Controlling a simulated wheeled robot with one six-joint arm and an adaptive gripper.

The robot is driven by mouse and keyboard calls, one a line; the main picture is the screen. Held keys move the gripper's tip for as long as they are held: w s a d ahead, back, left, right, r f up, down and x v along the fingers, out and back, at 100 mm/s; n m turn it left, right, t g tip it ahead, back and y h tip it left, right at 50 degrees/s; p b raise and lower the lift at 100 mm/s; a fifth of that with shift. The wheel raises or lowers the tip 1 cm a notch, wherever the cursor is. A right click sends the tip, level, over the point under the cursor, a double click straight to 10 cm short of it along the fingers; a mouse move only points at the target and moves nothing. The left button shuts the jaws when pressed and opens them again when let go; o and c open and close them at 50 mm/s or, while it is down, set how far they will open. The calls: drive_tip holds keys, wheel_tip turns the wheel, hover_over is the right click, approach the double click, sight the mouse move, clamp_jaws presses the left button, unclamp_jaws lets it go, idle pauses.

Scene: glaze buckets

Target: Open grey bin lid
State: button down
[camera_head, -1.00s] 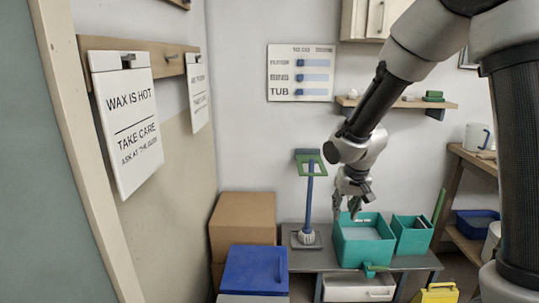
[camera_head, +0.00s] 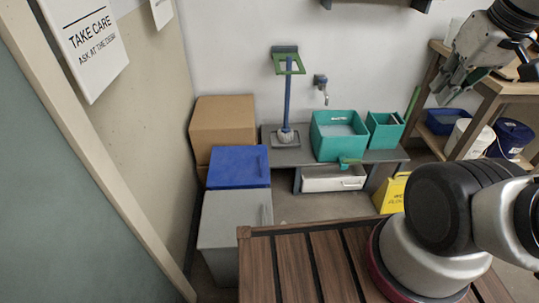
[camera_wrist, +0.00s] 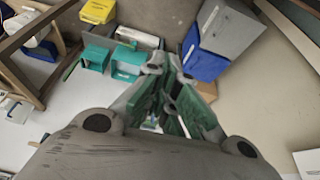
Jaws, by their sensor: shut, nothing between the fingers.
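The grey bin (camera_head: 232,240) stands at lower centre-left in the head view, beside the slatted wooden top. Its flat grey lid (camera_head: 232,216) is down, with a small handle at its right side. In the wrist view the grey bin (camera_wrist: 236,28) shows at the top right. My gripper (camera_head: 444,98) is at the upper right of the head view, well apart from the bin. Its fingers are shut and empty; they also show in the middle of the wrist view.
A blue bin (camera_head: 238,166) stands directly behind the grey one, with cardboard boxes (camera_head: 222,122) behind it. Teal buckets (camera_head: 338,148) sit on a low grey bench. A wall is left.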

drive_tip(key=w+f+m+g+y, duration=0.1)
drive_tip(key=w+f+m+g, duration=0.2)
drive_tip(key=f, duration=0.7)
drive_tip(key=w+a+f+g+y, duration=0.1)
drive_tip(key=w+f+g+y, duration=0.1)
drive_tip(key=w+f+g, duration=0.5)
drive_tip(key=w+f+m+y, duration=0.1)
drive_tip(key=w+f+m, duration=0.15)
drive_tip(key=f, duration=0.95)
drive_tip(key=s+a+f+m+t+y, duration=0.1)
drive_tip(key=a+f+m+y, duration=0.25)
drive_tip(key=f, duration=0.95)
drive_tip(key=s+a+f+m+y, duration=0.1)
drive_tip(key=a+f+m+y, duration=0.3)
drive_tip(key=f, duration=0.8)
drive_tip(key=a+f+m+t+y, duration=0.15)
drive_tip(key=a+f, duration=0.45)
drive_tip(key=f, duration=0.7)
drive_tip(key=w+a+f+m+t+y, duration=0.1)
drive_tip(key=w+m+t, duration=0.1)
drive_tip(key=w, duration=0.3)
drive_tip(key=w+a+f+m+t, duration=0.1)
drive_tip(key=w+a+m+t, duration=0.1)
drive_tip(key=w, duration=0.3)
drive_tip(key=a, duration=0.9)
drive_tip(key=shift+w+r, duration=0.25)
drive_tip(key=shift+r, duration=0.15)
drive_tip(key=shift+r, duration=0.1)
